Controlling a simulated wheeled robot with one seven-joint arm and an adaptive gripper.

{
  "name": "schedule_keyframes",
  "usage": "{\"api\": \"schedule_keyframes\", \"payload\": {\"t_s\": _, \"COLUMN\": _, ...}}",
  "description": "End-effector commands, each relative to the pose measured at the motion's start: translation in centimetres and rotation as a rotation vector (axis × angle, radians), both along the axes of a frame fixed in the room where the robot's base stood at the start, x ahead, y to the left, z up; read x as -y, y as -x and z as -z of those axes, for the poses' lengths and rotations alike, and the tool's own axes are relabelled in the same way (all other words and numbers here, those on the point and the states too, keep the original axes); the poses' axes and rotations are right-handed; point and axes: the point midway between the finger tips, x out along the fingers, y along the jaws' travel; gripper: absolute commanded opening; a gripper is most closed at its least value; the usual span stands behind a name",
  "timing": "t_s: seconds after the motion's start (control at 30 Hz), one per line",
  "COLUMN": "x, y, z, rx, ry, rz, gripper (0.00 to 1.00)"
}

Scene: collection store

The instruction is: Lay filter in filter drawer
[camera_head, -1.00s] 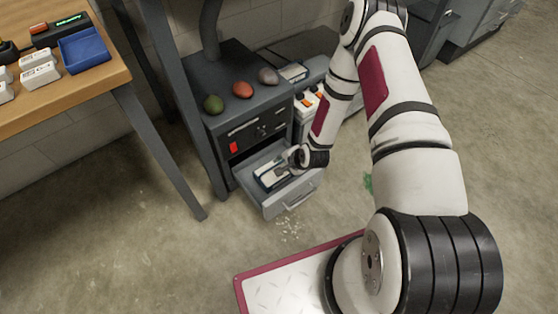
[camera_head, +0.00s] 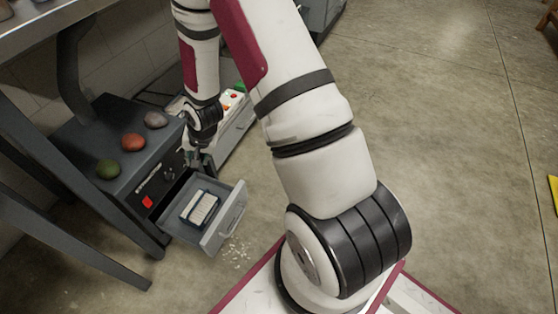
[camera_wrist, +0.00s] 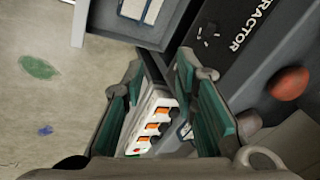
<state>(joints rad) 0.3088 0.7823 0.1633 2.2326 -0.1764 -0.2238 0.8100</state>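The filter (camera_head: 200,208), a pale pleated panel with a dark blue frame, lies in the open grey filter drawer (camera_head: 228,222) of the dark extractor cabinet (camera_head: 130,165). My gripper (camera_head: 200,158) is above and behind the drawer, beside the cabinet, apart from the filter. In the wrist view, my gripper (camera_wrist: 160,70) has its two green-padded fingers spread with nothing between them. Part of the drawer (camera_wrist: 95,25) and the edge of the filter (camera_wrist: 133,9) show at the top of that view.
Several rounded stones, including a red one (camera_head: 133,142), rest on the cabinet top. A unit with white and orange parts (camera_wrist: 153,122) stands behind the gripper. A table leg (camera_head: 85,240) stands at the left.

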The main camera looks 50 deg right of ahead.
Motion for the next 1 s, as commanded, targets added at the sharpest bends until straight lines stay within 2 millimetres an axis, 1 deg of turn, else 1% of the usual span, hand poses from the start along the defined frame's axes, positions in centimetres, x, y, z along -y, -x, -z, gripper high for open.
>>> {"api": "schedule_keyframes", "payload": {"t_s": 0.03, "x": 0.1, "y": 0.1, "z": -2.6, "rx": -0.003, "ry": 0.032, "rz": -0.035, "gripper": 0.27}}
{"api": "schedule_keyframes", "payload": {"t_s": 0.1, "x": 0.2, "y": 0.8, "z": -5.4, "rx": -0.026, "ry": 0.07, "rz": -0.083, "gripper": 0.27}}
{"api": "schedule_keyframes", "payload": {"t_s": 0.27, "x": 0.1, "y": 3.2, "z": -11.8, "rx": -0.077, "ry": 0.147, "rz": -0.182, "gripper": 0.27}}
{"api": "schedule_keyframes", "payload": {"t_s": 0.3, "x": 0.0, "y": 4.0, "z": -13.3, "rx": -0.089, "ry": 0.163, "rz": -0.206, "gripper": 0.27}}
{"api": "schedule_keyframes", "payload": {"t_s": 0.37, "x": -0.1, "y": 5.3, "z": -15.6, "rx": -0.107, "ry": 0.186, "rz": -0.241, "gripper": 0.27}}
{"api": "schedule_keyframes", "payload": {"t_s": 0.4, "x": -0.3, "y": 6.3, "z": -17.0, "rx": -0.119, "ry": 0.199, "rz": -0.263, "gripper": 0.27}}
{"api": "schedule_keyframes", "payload": {"t_s": 0.47, "x": -0.4, "y": 7.9, "z": -19.1, "rx": -0.138, "ry": 0.218, "rz": -0.295, "gripper": 0.27}}
{"api": "schedule_keyframes", "payload": {"t_s": 0.5, "x": -0.6, "y": 9.0, "z": -20.5, "rx": -0.149, "ry": 0.228, "rz": -0.317, "gripper": 0.27}}
{"api": "schedule_keyframes", "payload": {"t_s": 0.57, "x": -0.9, "y": 10.8, "z": -22.3, "rx": -0.168, "ry": 0.242, "rz": -0.352, "gripper": 0.27}}
{"api": "schedule_keyframes", "payload": {"t_s": 0.6, "x": -1.1, "y": 12.0, "z": -23.6, "rx": -0.178, "ry": 0.25, "rz": -0.373, "gripper": 0.27}}
{"api": "schedule_keyframes", "payload": {"t_s": 0.67, "x": -1.4, "y": 14.0, "z": -25.2, "rx": -0.195, "ry": 0.259, "rz": -0.406, "gripper": 0.27}}
{"api": "schedule_keyframes", "payload": {"t_s": 0.7, "x": -1.6, "y": 15.4, "z": -26.3, "rx": -0.205, "ry": 0.264, "rz": -0.427, "gripper": 0.27}}
{"api": "schedule_keyframes", "payload": {"t_s": 0.77, "x": -2.0, "y": 17.5, "z": -27.8, "rx": -0.221, "ry": 0.269, "rz": -0.462, "gripper": 0.27}}
{"api": "schedule_keyframes", "payload": {"t_s": 0.8, "x": -2.2, "y": 19.0, "z": -28.7, "rx": -0.23, "ry": 0.272, "rz": -0.486, "gripper": 0.27}}
{"api": "schedule_keyframes", "payload": {"t_s": 0.87, "x": -2.6, "y": 21.2, "z": -29.9, "rx": -0.244, "ry": 0.272, "rz": -0.521, "gripper": 0.27}}
{"api": "schedule_keyframes", "payload": {"t_s": 1.0, "x": -3.4, "y": 26.7, "z": -32.2, "rx": -0.271, "ry": 0.267, "rz": -0.608, "gripper": 0.27}}
